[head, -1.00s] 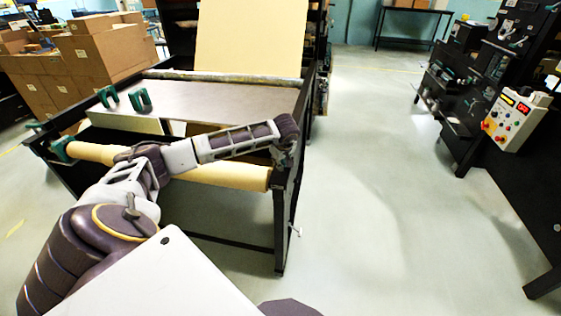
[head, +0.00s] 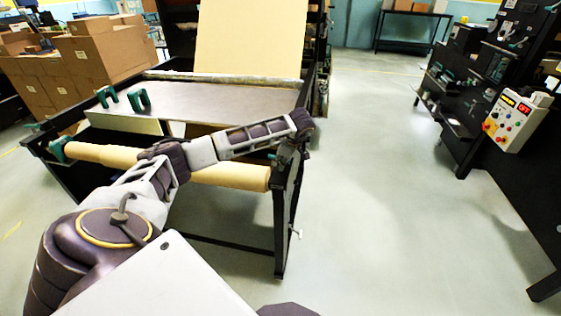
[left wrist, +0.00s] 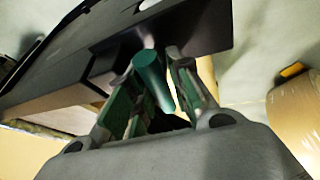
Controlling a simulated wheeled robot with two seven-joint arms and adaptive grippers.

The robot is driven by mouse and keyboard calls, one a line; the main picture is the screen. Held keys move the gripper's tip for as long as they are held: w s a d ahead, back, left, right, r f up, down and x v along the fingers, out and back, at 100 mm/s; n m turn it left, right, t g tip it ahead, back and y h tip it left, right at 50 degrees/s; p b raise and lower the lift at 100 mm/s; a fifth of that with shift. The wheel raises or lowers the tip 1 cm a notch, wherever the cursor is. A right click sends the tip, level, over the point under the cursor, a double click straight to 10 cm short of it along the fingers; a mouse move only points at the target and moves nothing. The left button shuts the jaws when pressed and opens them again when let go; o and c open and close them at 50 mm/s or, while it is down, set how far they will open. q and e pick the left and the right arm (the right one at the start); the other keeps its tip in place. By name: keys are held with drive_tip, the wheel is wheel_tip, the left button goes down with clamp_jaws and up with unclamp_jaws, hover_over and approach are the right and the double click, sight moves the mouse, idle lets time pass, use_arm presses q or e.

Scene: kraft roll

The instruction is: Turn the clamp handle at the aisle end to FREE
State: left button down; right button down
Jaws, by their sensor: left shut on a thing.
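My left arm reaches over the kraft roll (head: 230,174) to the aisle-end corner of the black frame (head: 284,220). My left gripper (head: 290,152) is at that corner, small and partly hidden by my wrist. In the left wrist view, a green clamp handle (left wrist: 150,72) stands between the fingers of my left gripper (left wrist: 148,88), which are shut on it. The handle comes from a black frame part behind it. No FREE marking can be read. My right gripper does not show.
A green clamp (head: 57,150) sits at the roll's far-left end. Two green clamps (head: 138,100) rest by the grey table top (head: 215,103). A red-and-white control box (head: 516,120) is at the right. The aisle floor (head: 390,200) is clear.

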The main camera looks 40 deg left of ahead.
use_arm(q)
drive_tip(key=shift+w+a+r, duration=0.1)
drive_tip(key=shift+w+r, duration=0.15)
drive_tip(key=shift+r, duration=0.15)
drive_tip(key=c, duration=1.5)
unclamp_jaws()
drive_tip(key=shift+c, duration=0.2)
drive_tip(key=shift+o, duration=0.9)
drive_tip(key=shift+f, duration=0.25)
drive_tip(key=shift+s, duration=0.1)
drive_tip(key=v, duration=1.2)
drive_tip(key=shift+f, duration=0.1)
